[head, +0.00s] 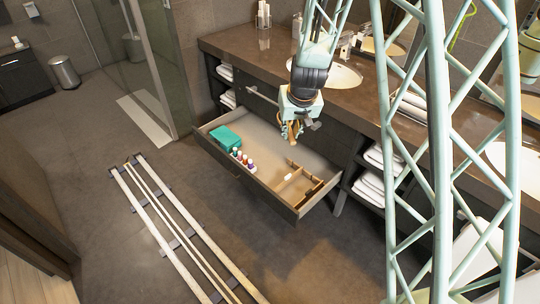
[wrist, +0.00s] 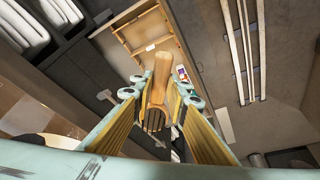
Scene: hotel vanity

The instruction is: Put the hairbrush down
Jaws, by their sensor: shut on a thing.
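The hairbrush (wrist: 162,72) has a pale wooden handle and a wider head, seen in the wrist view between my two fingers. My gripper (wrist: 158,108) is shut on it, with a yellow-lined finger on each side. In the head view my gripper (head: 291,130) hangs above the open drawer (head: 278,152), with the brush held up off the drawer floor. The brush is small there and partly hidden by the fingers. A wooden divided organizer (head: 307,178) sits at the drawer's right end; it also shows in the wrist view (wrist: 178,22).
A teal box (head: 225,138) and several small bottles (head: 243,159) stand at the drawer's left and front. Bare drawer floor lies between them and the organizer. The vanity counter (head: 250,52) with a sink (head: 335,75) is behind. Folded towels (head: 370,185) are on shelves at the right.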

